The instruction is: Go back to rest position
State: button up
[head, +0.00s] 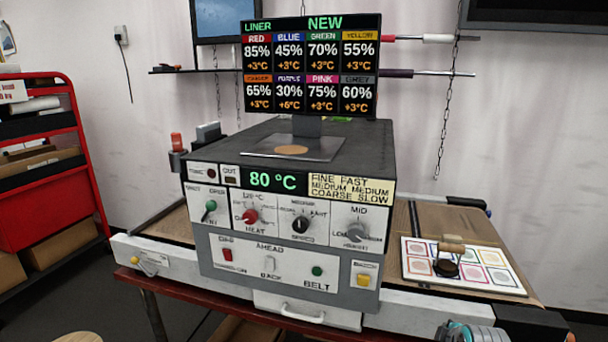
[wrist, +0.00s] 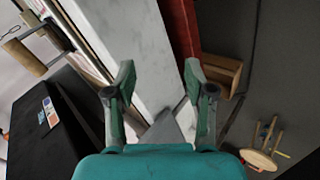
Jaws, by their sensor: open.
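My gripper (wrist: 160,95) shows in the wrist view with its two green fingers spread apart. It is open and nothing is between the fingers. Behind the gap lies a white beam (wrist: 135,35), and I cannot tell how far off it is. In the head view a teal and grey part of my arm shows at the bottom right edge, but the fingertips are not visible there.
The grey machine (head: 290,240) with knobs and an 80 °C display fills the middle. A sample board (head: 415,272) with coloured squares lies on the right side table. A red shelf cart (head: 85,110) stands at the left. A round wooden stool (wrist: 258,160) stands on the floor.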

jog(key=s+a+f+m+t, duration=0.1)
jog(key=s+a+f+m, duration=0.1)
jog(key=s+a+f, duration=0.45)
jog(key=s+a+f+m+t, duration=0.15)
jog(key=s+f, duration=0.25)
jog(key=s, duration=0.6)
jog(key=s+a+f+m+t, duration=0.1)
jog(key=s+a+f+m, duration=0.15)
jog(key=s+f, duration=0.4)
jog(key=s+a+r+m+t, duration=0.1)
jog(key=s+r+m, duration=0.1)
jog(key=s+r, duration=0.3)
jog(key=s+a+r+m+t+y, duration=0.1)
jog(key=s+r, duration=0.4)
jog(key=s, duration=0.8)
jog(key=s+a+r+m+t+y, duration=0.1)
jog(key=s+r, duration=0.4)
jog(key=s, duration=0.5)
jog(key=shift+a+r+m, duration=0.3)
jog(key=shift+a+m, duration=0.5)
jog(key=shift+a, duration=0.4)
jog(key=shift+s, duration=0.1)
grip_shut()
